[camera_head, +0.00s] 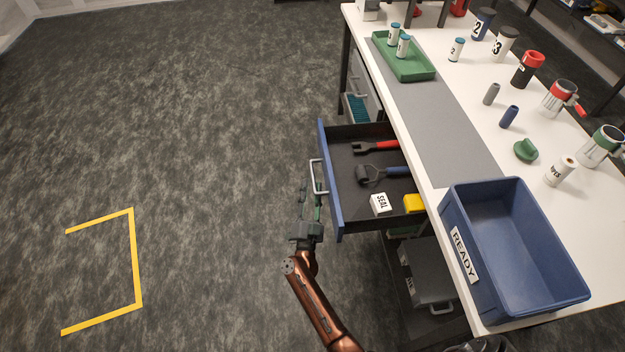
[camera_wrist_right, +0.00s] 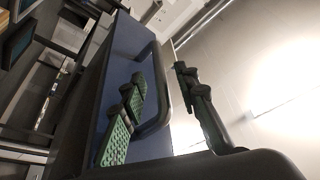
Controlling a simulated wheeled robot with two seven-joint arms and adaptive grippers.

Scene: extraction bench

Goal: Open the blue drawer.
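The blue drawer (camera_head: 331,185) is pulled out from the bench, its dark inside showing. Its pale handle (camera_head: 313,176) is on the blue front, facing left. My right gripper (camera_head: 311,203) is at the handle's near end. In the right wrist view, the fingers of my right gripper (camera_wrist_right: 167,105) stand apart, with green pads. The handle (camera_wrist_right: 163,88) passes between them, with a gap on the right finger's side; contact with the left finger is unclear. The blue drawer front (camera_wrist_right: 120,60) lies behind the left finger. My left gripper is not in view.
The drawer holds a red-handled tool (camera_head: 375,146), a blue-handled tool (camera_head: 383,172), a white SEAL box (camera_head: 380,204) and a yellow item (camera_head: 413,203). A blue READY bin (camera_head: 462,252) stands on the bench near its edge. The floor left of the drawer is clear.

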